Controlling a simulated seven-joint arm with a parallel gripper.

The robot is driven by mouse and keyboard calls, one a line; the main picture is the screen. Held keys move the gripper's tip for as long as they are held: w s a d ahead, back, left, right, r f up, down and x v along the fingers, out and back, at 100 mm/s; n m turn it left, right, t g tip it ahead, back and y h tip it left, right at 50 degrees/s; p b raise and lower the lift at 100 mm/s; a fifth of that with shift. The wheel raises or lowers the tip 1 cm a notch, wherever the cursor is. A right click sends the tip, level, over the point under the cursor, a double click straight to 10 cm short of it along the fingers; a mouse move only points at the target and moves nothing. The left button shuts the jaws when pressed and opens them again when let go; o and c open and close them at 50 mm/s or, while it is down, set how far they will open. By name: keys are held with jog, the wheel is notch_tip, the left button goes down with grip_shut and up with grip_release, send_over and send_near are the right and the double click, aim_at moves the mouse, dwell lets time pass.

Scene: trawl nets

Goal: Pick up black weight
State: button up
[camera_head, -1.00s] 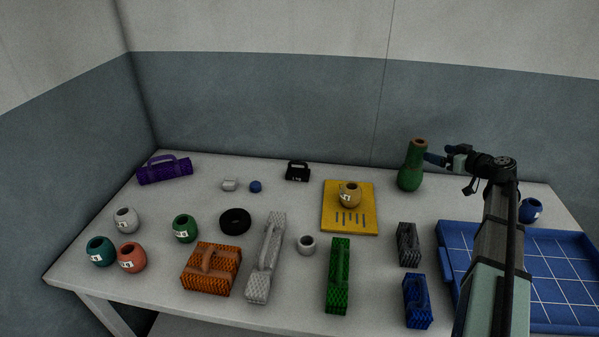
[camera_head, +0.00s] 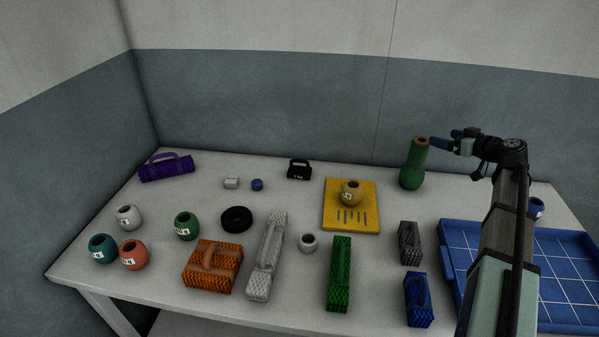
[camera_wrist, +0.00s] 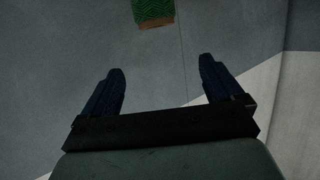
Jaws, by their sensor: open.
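The black weight (camera_head: 299,170) has a handle on top and a pale label on its front. It stands upright near the back of the table, left of the yellow board. My gripper (camera_head: 433,141) is at the right, raised beside the top of the green bottle-shaped object, well right of the weight. In the wrist view my gripper (camera_wrist: 160,82) shows two dark blue fingers spread apart with nothing between them. The weight is not in the wrist view.
The green bottle-shaped object (camera_head: 412,166) stands close to my gripper; part of it also shows in the wrist view (camera_wrist: 153,10). A yellow board (camera_head: 335,222) bears a tan pot (camera_head: 351,193). A blue tray (camera_head: 465,290) lies at the right. A small blue object (camera_head: 257,185) sits left of the weight.

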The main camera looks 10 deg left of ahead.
jog(key=w+a+f+n+g, duration=0.2)
jog(key=w+a+n+g, duration=0.25)
jog(key=a, duration=0.75)
jog(key=n+g+h, duration=0.6)
jog(key=g+h, duration=0.2)
send_over(300, 170)
notch_tip(300, 170, down, 7)
jog(key=shift+t, duration=0.25)
notch_tip(300, 170, down, 8)
jog(key=shift+w+f, duration=0.1)
jog(key=shift+f, duration=0.15)
jog(key=shift+a+f, duration=0.1)
jog(key=shift+f, duration=2.6)
jog(key=shift+c, duration=0.2)
grip_shut()
